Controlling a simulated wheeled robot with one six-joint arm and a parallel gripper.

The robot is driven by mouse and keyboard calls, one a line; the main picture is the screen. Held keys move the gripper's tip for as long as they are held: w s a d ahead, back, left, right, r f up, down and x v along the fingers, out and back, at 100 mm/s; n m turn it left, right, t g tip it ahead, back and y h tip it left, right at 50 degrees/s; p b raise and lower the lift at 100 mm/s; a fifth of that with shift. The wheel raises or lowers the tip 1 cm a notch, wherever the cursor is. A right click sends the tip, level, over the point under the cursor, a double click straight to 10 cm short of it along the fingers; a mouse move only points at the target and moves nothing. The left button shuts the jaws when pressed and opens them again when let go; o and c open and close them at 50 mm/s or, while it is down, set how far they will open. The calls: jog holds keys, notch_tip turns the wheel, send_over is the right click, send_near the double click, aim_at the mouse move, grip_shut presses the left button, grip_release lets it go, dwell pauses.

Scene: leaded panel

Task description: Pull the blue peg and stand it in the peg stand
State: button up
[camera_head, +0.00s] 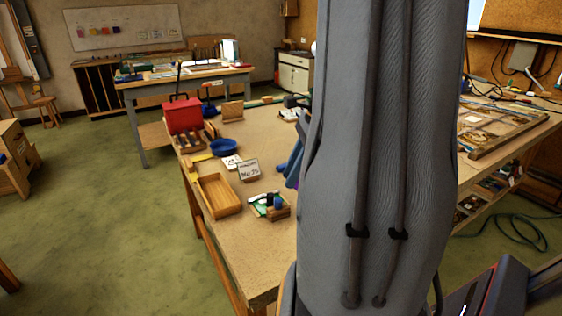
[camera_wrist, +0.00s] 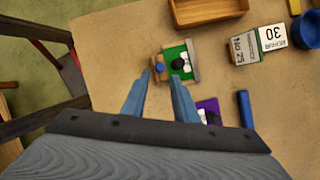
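A small blue peg (camera_head: 269,199) shows at a wooden block with a green piece (camera_head: 257,208) and a dark round piece on the near bench. In the wrist view the blue peg (camera_wrist: 159,67) shows end-on near the block's left side, with the black round piece (camera_wrist: 178,64) on the green piece beside it. My gripper (camera_wrist: 158,79) is open, its two blue-grey fingers apart, with the peg just beyond and between the tips. I cannot tell how deep the peg sits, or which block is the peg stand. My arm hides the bench's right part in the head view.
A wooden tray (camera_head: 219,196), date blocks (camera_head: 248,169), a blue bowl (camera_head: 222,146) and a red box (camera_head: 183,115) stand on the bench. A purple piece (camera_wrist: 208,106) and a blue bar (camera_wrist: 245,109) lie right of my fingers. The bench's near left corner is clear.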

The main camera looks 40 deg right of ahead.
aim_at(279, 199)
jog(key=shift+p+x, duration=0.45)
jog(key=shift+x, duration=3.4)
grip_shut()
